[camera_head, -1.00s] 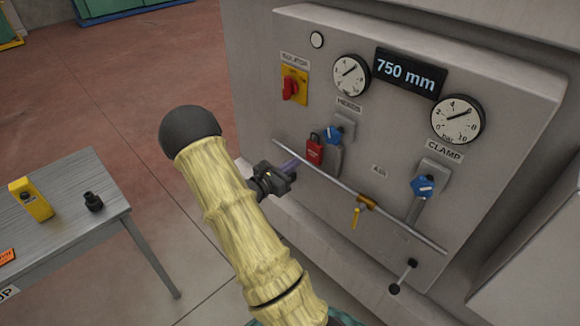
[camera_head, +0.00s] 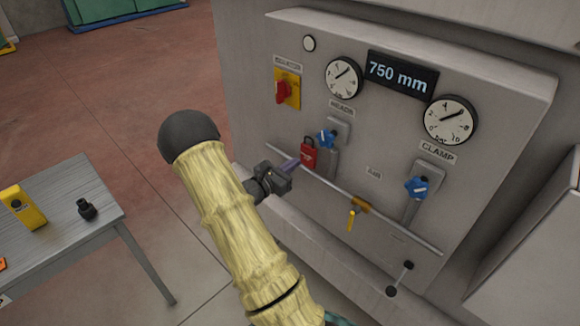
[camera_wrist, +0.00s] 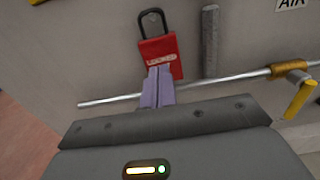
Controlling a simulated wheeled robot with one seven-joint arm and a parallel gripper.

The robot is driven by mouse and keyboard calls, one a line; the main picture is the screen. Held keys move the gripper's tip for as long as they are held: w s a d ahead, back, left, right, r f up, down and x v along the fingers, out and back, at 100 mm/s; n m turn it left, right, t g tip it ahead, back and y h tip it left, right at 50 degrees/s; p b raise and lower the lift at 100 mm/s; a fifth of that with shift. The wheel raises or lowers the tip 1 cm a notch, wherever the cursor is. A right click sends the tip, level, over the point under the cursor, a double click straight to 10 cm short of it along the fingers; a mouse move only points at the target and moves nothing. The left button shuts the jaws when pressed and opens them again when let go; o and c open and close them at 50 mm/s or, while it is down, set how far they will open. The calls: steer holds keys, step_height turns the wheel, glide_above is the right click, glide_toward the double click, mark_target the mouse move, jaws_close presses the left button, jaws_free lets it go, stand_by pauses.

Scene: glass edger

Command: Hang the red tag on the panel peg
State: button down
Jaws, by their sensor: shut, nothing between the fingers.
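The red tag (camera_head: 308,155) is padlock-shaped with a dark loop, and is up against the grey panel (camera_head: 290,230) below the HEADS label. In the wrist view the tag (camera_wrist: 160,50) reads LOCKED and tilts slightly, its loop around a small peg end (camera_wrist: 153,17). My gripper (camera_head: 294,163) is at the tag's lower left in the head view. In the wrist view the gripper's purple fingers (camera_wrist: 159,78) are together, with nothing between them. They cover the tag's lower edge; whether they touch it I cannot tell.
A silver pipe (camera_head: 395,229) with a yellow valve handle (camera_head: 351,220) runs just below the tag. Blue knobs (camera_head: 326,138) (camera_head: 417,187) and a red isolator switch (camera_head: 284,92) stick out of the panel. A grey table (camera_head: 85,205) stands at left.

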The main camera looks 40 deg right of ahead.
steer(key=shift+w+d+b, duration=0.15)
steer(key=shift+d+b, duration=0.2)
steer(key=shift+d, duration=1.85)
steer(key=shift+a, duration=1.55)
stand_by(2.2)
glide_toward(306, 155)
steer(key=shift+a, duration=1.05)
steer(key=shift+s, duration=0.2)
stand_by(0.3)
